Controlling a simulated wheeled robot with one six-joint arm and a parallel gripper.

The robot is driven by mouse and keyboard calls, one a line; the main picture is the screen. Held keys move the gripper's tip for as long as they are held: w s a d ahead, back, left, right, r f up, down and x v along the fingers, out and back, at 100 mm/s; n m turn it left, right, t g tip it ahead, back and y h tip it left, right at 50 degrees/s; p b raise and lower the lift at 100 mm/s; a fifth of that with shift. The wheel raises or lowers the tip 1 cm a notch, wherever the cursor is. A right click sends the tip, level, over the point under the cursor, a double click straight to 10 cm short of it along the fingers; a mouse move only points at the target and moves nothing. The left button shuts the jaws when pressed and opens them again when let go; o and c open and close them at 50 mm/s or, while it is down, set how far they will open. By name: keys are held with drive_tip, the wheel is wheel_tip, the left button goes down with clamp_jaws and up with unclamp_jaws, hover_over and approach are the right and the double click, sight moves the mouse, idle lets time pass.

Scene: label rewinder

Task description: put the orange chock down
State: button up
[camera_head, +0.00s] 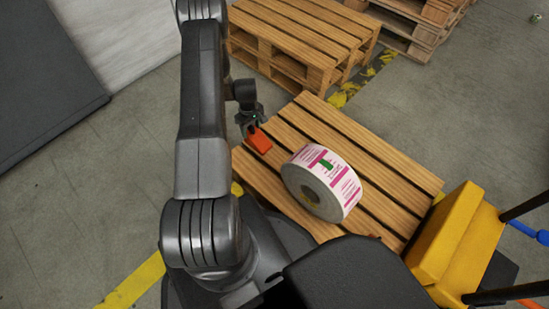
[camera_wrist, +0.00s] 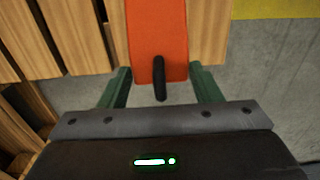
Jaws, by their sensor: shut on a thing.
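The orange chock (camera_head: 260,141) is at my gripper (camera_head: 252,127), over the left edge of the wooden pallet (camera_head: 408,178). In the wrist view the orange chock (camera_wrist: 158,40) has a short black handle, and my gripper's green fingers (camera_wrist: 160,88) stand on either side of that handle. My gripper is shut on the chock. From these views I cannot tell whether the chock touches the slats or hangs just above them. A large label roll (camera_head: 322,182) with pink and white labels stands on the pallet, to the right of the chock and apart from it.
A stack of pallets (camera_head: 300,40) stands behind, with more pallets (camera_head: 425,20) at the top right. A yellow machine part (camera_head: 458,235) is at the lower right.

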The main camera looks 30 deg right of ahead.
drive_tip(key=s+d+b, duration=0.2)
drive_tip(key=s+d, duration=0.2)
drive_tip(key=s, duration=0.8)
drive_tip(key=shift+a+f+b, duration=0.15)
drive_tip(key=shift+f+b, duration=0.35)
drive_tip(key=shift+f, duration=1.25)
drive_tip(key=shift+a+f+b, duration=0.1)
drive_tip(key=shift+f+b, duration=0.4)
drive_tip(key=shift+f, duration=1.25)
drive_tip(key=shift+f, duration=0.2)
drive_tip(key=o, duration=1)
drive_tip(key=shift+r, duration=0.1)
wheel_tip(320, 180, up, 12)
drive_tip(key=p, duration=0.3)
drive_tip(key=shift+r+p, duration=0.15)
drive_tip(key=shift+p, duration=0.2)
